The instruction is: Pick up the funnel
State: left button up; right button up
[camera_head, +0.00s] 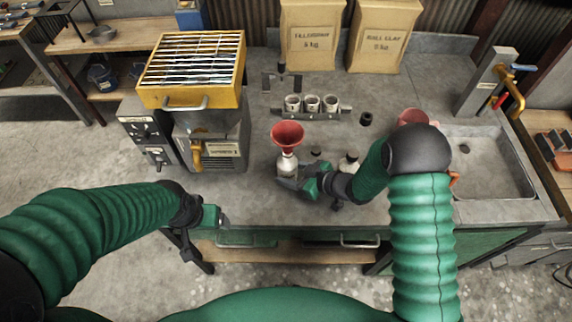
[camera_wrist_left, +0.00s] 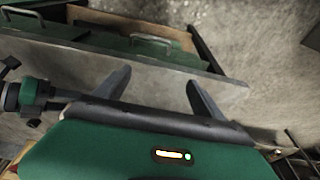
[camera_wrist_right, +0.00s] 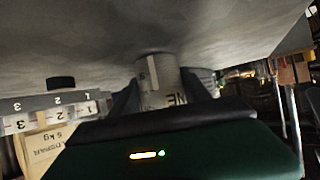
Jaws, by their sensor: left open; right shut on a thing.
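A red funnel (camera_head: 287,135) sits upright in the neck of a pale bottle (camera_head: 287,166) on the grey workbench. My right gripper (camera_head: 288,184) is shut on this bottle, below the funnel. In the right wrist view the labelled bottle (camera_wrist_right: 158,80) is between the two fingers (camera_wrist_right: 160,95); the funnel does not show there. My left gripper (camera_head: 208,222) is open and empty at the bench's front edge, to the left of and nearer than the bottle. Its spread fingers show in the left wrist view (camera_wrist_left: 158,90).
A second white bottle (camera_head: 348,163) stands beside my right gripper. A rack with three cups (camera_head: 312,112) is behind. A yellow grill-topped machine (camera_head: 193,100) stands left. A red object (camera_head: 411,116) is partly hidden behind my right arm, near the sink (camera_head: 490,165). Two paper sacks (camera_head: 312,45) stand at the back.

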pick_arm(q)
jog(key=o, duration=0.3)
jog(key=shift+w+d+r, duration=0.15)
jog(key=shift+w+d, duration=0.1)
jog(key=n+t+y, duration=0.1)
jog(key=n+t, duration=0.1)
jog(key=n, duration=0.2)
send_near(288, 146)
jog(key=w+f, duration=0.2)
jog(key=f, duration=0.1)
jog(key=w+f, duration=0.1)
jog(key=w, duration=0.1)
jog(key=shift+d+f, duration=0.25)
jog(key=shift+d, duration=0.15)
pick_arm(e)
jog(key=shift+d, duration=0.3)
pick_arm(q)
jog(key=x, duration=1)
jog(key=shift+a+f, duration=0.4)
pick_arm(e)
jog(key=shift+a, duration=0.15)
pick_arm(q)
jog(key=shift+w+f, duration=0.3)
jog(key=shift+f, duration=0.1)
jog(key=c, duration=1.2)
jog(key=shift+o, duration=0.2)
jog(key=shift+r, duration=0.1)
